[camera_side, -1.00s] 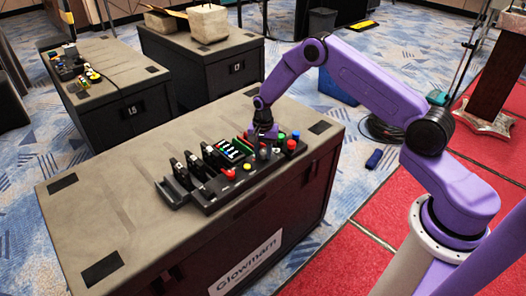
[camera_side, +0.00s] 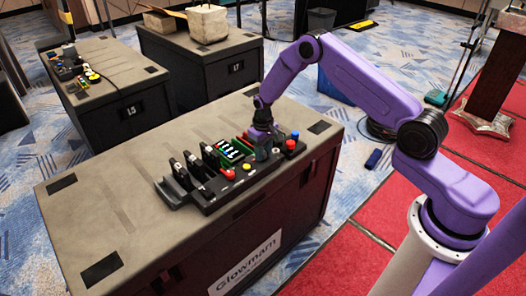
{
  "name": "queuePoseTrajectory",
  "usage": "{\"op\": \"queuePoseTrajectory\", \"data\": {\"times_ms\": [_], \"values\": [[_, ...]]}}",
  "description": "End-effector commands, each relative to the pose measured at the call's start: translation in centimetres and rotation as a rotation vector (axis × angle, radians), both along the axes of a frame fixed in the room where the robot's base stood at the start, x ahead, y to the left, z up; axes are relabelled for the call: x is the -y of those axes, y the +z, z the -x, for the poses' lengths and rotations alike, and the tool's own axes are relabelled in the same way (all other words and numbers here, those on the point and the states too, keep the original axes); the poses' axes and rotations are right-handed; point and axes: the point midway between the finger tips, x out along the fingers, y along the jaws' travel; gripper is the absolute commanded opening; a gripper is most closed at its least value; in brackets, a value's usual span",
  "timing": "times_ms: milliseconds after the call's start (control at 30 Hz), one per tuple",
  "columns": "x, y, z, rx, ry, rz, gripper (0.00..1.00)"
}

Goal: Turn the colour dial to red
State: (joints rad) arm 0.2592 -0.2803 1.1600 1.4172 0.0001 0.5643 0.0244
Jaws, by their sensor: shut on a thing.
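My purple gripper (camera_side: 262,152) is down at the panel's right half, shut on the colour dial. The dial is mostly hidden by the fingers, so its setting cannot be read. Just right of the gripper are a red button (camera_side: 291,145) and a blue button (camera_side: 295,134). A yellow button (camera_side: 247,166) and another red button (camera_side: 229,172) sit to its left, nearer the front edge.
The near case top (camera_side: 110,205) is clear on the left. Two more cases stand behind, one with another panel (camera_side: 82,72) and one with boxes (camera_side: 207,24).

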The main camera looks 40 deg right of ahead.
Motion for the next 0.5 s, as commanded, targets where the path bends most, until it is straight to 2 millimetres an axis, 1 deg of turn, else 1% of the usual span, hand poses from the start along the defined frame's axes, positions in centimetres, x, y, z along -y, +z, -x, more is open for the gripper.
{"op": "queuePoseTrajectory", "data": {"times_ms": [500], "values": [[0.1, 0.04, -0.02, -0.001, 0.487, 0.0, 0.03]]}}
